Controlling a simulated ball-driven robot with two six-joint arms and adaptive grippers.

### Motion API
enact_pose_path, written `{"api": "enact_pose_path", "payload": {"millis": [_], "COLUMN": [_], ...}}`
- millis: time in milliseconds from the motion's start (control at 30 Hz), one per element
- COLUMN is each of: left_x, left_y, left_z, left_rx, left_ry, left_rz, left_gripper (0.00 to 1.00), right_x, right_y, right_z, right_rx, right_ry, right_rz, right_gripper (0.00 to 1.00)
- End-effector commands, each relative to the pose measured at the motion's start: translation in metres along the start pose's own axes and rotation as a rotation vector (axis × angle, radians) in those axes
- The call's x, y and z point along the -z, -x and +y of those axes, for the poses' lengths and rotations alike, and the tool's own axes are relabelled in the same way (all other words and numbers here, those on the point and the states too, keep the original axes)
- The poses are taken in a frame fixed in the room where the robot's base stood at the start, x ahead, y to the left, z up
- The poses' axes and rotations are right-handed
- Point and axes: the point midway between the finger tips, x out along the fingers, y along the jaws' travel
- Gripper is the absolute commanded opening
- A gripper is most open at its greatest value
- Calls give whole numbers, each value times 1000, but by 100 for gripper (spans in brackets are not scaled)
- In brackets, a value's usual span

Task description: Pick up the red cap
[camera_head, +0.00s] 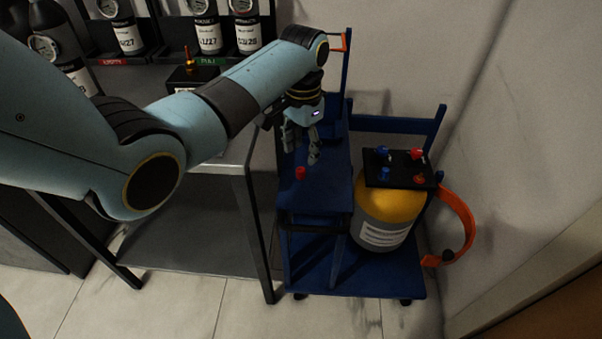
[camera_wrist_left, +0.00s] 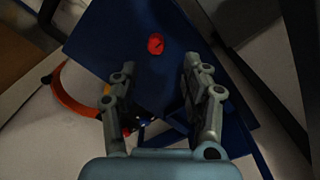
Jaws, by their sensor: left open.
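The red cap (camera_head: 300,173) sits on the blue top shelf (camera_head: 325,190) of a cart in the head view. It also shows in the left wrist view (camera_wrist_left: 156,44), beyond the fingertips and roughly between their lines. My left gripper (camera_head: 301,158) is open and empty, pointing down over the shelf close behind the cap. In the left wrist view its two fingers (camera_wrist_left: 155,82) are spread apart, with nothing between the tips. I cannot tell the exact height of the fingers above the shelf. My right gripper is not in view.
A yellow-topped cylinder (camera_head: 386,205) stands on the cart's lower deck, with a black panel (camera_head: 398,169) bearing blue and red knobs on top. An orange curved handle (camera_head: 465,228) is at its right. A grey metal table (camera_head: 190,235) stands left, with labelled bottles (camera_head: 127,36) behind.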

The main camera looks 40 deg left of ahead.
Motion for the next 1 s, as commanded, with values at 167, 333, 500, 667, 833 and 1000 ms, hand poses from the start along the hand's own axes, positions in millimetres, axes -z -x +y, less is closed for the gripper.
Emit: {"api": "enact_pose_path", "payload": {"millis": [167, 333, 500, 667, 833, 1000], "left_x": [-8, -11, -10, -10, -10, -10], "left_y": [-21, -48, -50, -50, -50, -50], "left_z": [4, 6, 6, 6, 6, 6], "left_rx": [-2, -2, -1, -1, -1, 0], "left_ry": [0, 0, 0, 0, 0, 0], "left_rz": [-3, -4, 0, 0, -1, -1], "left_gripper": [47, 47, 47, 38, 16, 5], "right_x": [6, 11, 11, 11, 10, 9], "right_y": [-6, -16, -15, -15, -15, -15], "right_z": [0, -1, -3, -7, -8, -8], "right_rx": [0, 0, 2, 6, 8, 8], "right_ry": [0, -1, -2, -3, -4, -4], "right_rz": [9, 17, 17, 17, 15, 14], "right_gripper": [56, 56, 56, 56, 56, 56]}}
